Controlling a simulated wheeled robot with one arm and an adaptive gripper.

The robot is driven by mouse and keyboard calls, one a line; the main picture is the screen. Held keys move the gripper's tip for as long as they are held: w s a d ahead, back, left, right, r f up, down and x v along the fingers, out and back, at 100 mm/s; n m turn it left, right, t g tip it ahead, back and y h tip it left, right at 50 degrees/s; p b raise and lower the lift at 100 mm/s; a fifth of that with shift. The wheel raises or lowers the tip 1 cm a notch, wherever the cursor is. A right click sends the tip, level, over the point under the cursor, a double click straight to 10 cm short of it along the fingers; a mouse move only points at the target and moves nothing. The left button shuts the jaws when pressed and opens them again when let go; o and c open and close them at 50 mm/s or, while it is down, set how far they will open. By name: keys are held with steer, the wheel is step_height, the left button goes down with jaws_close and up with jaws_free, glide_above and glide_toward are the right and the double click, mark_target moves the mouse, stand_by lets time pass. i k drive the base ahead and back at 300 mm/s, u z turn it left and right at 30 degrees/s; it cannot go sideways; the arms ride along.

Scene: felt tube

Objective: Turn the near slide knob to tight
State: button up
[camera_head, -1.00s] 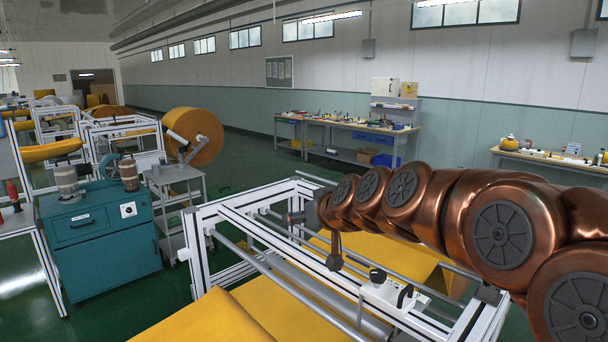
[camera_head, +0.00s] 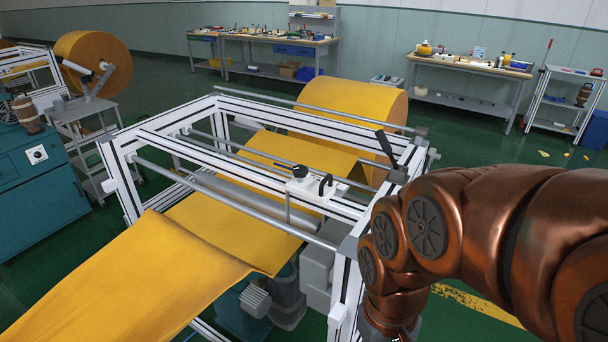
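A small white slide block (camera_head: 312,190) sits on the white-and-black frame rail at the middle of the head view. A round black knob (camera_head: 300,171) stands on its left part, and a black curved handle (camera_head: 326,184) stands at its right. I cannot read any mark showing whether the knob is tight or loose. A black lever (camera_head: 386,149) stands at the frame's right corner. My gripper is not in view, and nothing of mine touches the knob.
Yellow felt (camera_head: 130,285) runs through the frame (camera_head: 190,148) to a large roll (camera_head: 350,108) behind. Metal bars cross near the block. A teal cabinet (camera_head: 40,205) stands at the left. Workbenches (camera_head: 470,68) line the back. The space above the block is clear.

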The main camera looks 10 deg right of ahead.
mark_target(300, 171)
steer(key=k, duration=1.15)
steer(key=u, duration=0.8)
steer(key=i, duration=1.05)
steer(key=u, duration=0.15)
